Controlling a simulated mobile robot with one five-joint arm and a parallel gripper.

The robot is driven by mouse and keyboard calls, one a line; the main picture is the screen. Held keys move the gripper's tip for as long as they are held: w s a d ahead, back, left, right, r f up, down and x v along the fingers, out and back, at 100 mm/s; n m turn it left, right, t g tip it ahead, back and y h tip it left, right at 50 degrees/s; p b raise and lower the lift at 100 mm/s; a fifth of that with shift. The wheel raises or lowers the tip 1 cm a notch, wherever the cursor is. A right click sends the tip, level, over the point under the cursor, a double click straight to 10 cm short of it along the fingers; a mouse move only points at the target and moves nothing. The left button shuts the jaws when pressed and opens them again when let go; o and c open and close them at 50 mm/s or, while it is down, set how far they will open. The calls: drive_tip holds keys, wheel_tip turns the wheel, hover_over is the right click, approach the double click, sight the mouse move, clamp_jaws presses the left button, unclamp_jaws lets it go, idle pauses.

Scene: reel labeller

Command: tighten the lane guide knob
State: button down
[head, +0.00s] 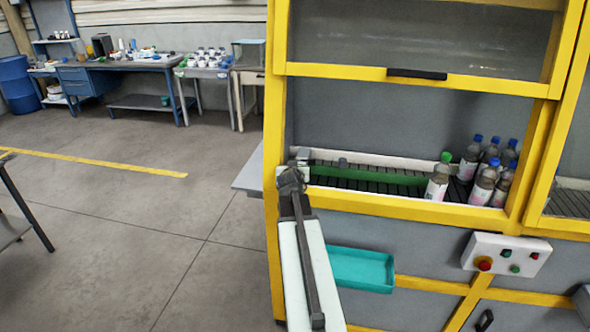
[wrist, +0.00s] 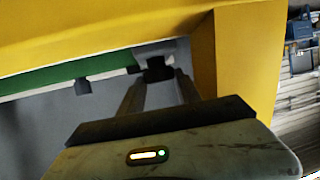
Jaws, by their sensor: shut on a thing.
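The green lane guide (head: 368,175) runs along the conveyor inside the yellow-framed machine; it also shows in the wrist view (wrist: 45,78). My gripper (wrist: 160,82) is shut on a dark knob (wrist: 157,67) near the guide's end, close to the yellow post. A second dark knob (wrist: 84,87) sits on the guide, apart from the fingers; it appears as a small grey block in the head view (head: 343,162). In the head view my gripper (head: 301,156) is at the left end of the guide, and my arm hides the held knob.
Several bottles (head: 482,172) with blue caps stand at the conveyor's right, with a green-capped bottle (head: 439,178) by the guide's end. The yellow post (head: 275,130) is close beside my gripper. A teal tray (head: 362,270) and a control box (head: 506,255) are on the machine's front.

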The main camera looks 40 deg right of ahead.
drive_tip(key=shift+a+f+g, duration=0.1)
drive_tip(key=shift+g, duration=0.2)
drive_tip(key=c, duration=0.8)
unclamp_jaws()
drive_tip(key=shift+c, duration=0.2)
